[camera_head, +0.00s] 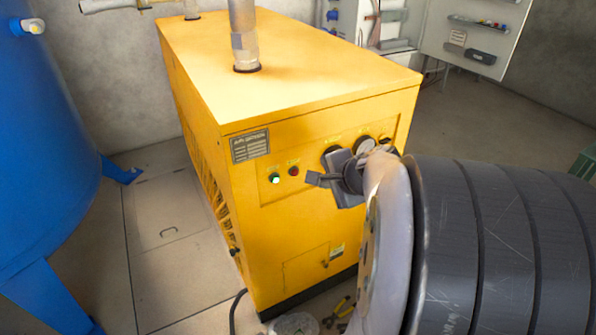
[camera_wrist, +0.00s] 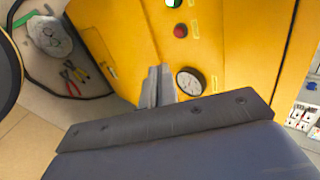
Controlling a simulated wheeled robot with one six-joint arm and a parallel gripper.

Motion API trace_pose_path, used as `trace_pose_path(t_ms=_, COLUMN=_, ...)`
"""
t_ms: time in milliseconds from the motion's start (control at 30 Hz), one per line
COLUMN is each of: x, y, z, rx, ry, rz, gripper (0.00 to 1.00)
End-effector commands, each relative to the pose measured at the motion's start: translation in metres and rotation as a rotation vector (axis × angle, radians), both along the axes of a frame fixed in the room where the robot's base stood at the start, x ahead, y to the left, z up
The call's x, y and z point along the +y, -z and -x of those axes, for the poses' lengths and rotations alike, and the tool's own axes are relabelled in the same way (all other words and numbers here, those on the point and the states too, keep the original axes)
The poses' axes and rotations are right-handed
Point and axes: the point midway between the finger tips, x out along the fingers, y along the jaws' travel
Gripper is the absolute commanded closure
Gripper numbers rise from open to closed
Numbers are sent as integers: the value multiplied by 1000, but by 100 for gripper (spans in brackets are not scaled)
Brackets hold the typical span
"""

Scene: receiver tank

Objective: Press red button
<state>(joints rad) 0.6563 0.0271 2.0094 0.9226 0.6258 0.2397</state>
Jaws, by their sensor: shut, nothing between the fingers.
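The red button (camera_head: 293,170) is on the front panel of the yellow machine (camera_head: 315,225), just right of a lit green button (camera_head: 275,178). In the wrist view the red button (camera_wrist: 180,30) is near the top centre, with the green button (camera_wrist: 173,3) cut by the top edge. My gripper (camera_head: 314,179) is shut and empty, a little right of the red button in the head view. In the wrist view the shut fingers (camera_wrist: 158,76) are below and left of the red button, apart from it in the picture. The depth gap to the panel is hard to tell.
A round gauge (camera_wrist: 190,82) is beside my fingers; gauges (camera_head: 365,145) sit partly behind my gripper in the head view. A blue tank (camera_head: 45,130) stands left. Pliers (camera_head: 340,310) and a hose (camera_head: 235,310) lie on the floor. An open electrical cabinet (camera_head: 470,40) is behind.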

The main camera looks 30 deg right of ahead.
Motion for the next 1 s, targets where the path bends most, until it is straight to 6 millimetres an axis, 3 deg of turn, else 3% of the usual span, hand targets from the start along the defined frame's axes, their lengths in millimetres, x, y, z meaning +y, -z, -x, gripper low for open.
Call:
trace_pose_path(t_ms=267, x=1, y=17, z=-15, rx=3, ry=-2, rz=-3, gripper=100)
trace_pose_path(t_ms=700, x=3, y=74, z=-76, rx=3, ry=-2, rz=-3, gripper=100)
trace_pose_path(t_ms=1000, x=4, y=67, z=-109, rx=0, ry=-1, rz=0, gripper=100)
